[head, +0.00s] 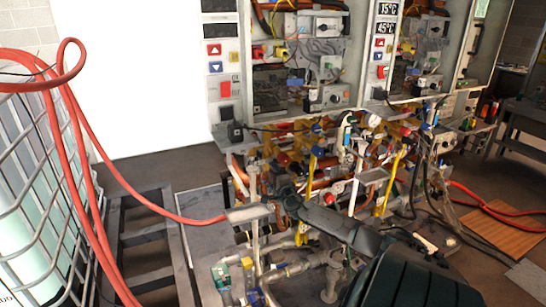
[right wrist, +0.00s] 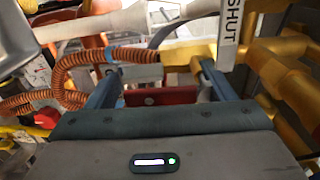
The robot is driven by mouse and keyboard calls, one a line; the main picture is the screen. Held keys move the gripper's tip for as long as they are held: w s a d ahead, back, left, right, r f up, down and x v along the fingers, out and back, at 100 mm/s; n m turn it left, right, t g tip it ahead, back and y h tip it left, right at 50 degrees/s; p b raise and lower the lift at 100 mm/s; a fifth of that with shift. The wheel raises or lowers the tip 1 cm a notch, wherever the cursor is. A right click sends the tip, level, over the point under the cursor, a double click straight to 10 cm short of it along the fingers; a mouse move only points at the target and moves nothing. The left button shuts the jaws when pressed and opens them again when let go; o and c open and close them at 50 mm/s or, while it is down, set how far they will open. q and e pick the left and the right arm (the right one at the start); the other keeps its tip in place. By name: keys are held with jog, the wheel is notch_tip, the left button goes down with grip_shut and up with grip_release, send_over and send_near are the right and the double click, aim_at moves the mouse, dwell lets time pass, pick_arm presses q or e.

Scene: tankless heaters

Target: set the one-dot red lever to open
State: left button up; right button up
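In the right wrist view a red bar (right wrist: 162,97) lies crosswise between the two fingers of my right gripper (right wrist: 158,80). It looks like a lever. A small round mark shows on it, but I cannot tell for sure that it is a single dot. The fingers are wide apart, one on each side of the bar, and do not visibly clamp it. A white tag reading "SHUT" (right wrist: 231,32) stands just beyond the right finger. In the head view my right gripper (head: 288,193) reaches in among the pipes below the heater cabinets. My left gripper is not in view.
An orange corrugated hose (right wrist: 75,70) and yellow pipes (right wrist: 275,70) crowd the right gripper. In the head view, heater cabinets (head: 228,62) stand above the pipework. A red hose (head: 90,165) hangs at the left by a caged tank, and dark floor lies between.

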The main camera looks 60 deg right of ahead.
dwell(0.3)
jog(key=v, duration=1)
jog(key=shift+s+a, duration=0.2)
jog(key=shift+s, duration=0.15)
dwell(0.4)
